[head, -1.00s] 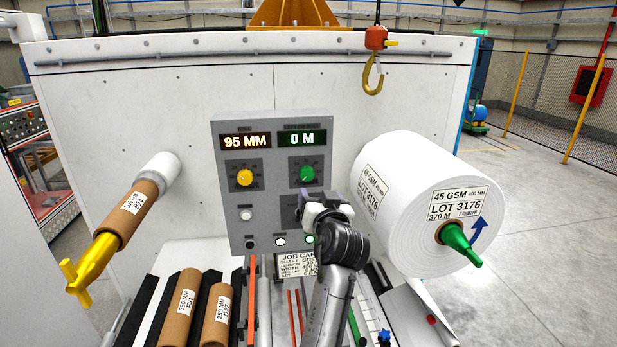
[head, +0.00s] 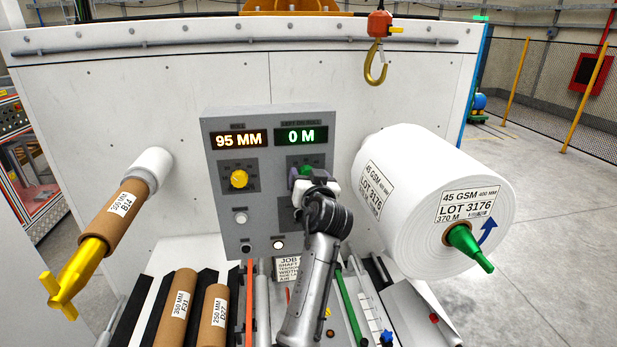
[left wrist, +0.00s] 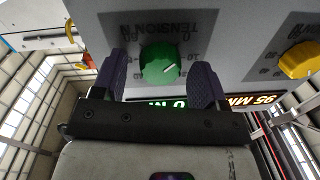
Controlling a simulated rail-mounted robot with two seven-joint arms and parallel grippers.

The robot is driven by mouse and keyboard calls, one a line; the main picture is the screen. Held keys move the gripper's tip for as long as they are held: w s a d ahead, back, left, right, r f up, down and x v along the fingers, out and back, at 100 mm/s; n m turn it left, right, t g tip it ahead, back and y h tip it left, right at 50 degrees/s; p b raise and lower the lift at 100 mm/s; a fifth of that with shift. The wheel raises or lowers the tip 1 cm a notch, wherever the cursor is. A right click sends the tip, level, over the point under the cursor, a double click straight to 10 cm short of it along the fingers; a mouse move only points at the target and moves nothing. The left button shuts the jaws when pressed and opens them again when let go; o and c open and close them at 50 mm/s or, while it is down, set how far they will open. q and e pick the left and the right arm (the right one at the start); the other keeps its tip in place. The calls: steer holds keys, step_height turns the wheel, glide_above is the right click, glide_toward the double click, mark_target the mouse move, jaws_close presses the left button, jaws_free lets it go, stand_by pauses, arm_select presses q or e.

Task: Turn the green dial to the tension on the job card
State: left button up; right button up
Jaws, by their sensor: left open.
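The green dial (left wrist: 160,64) sits on the grey control panel (head: 226,181), under the green 0 M display (head: 301,136). Its white pointer line shows in the left wrist view, with TENSION lettering around it. My left gripper (left wrist: 163,80) is open, with one dark finger on each side of the dial and gaps between fingers and dial. In the head view my left gripper (head: 306,178) covers most of the green dial (head: 306,170). The job card (head: 288,268) is below the panel, partly hidden by my arm; its values are not readable. My right gripper is not in view.
A yellow dial (head: 239,179) is left of the green one, under a 95 MM display (head: 238,139). A large white roll (head: 408,200) stands right of the panel. A hook (head: 375,65) hangs above. Cardboard cores (head: 178,308) lie at front left.

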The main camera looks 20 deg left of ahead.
arm_select(q)
steer(key=shift+c, duration=0.2)
steer(key=c, duration=0.9)
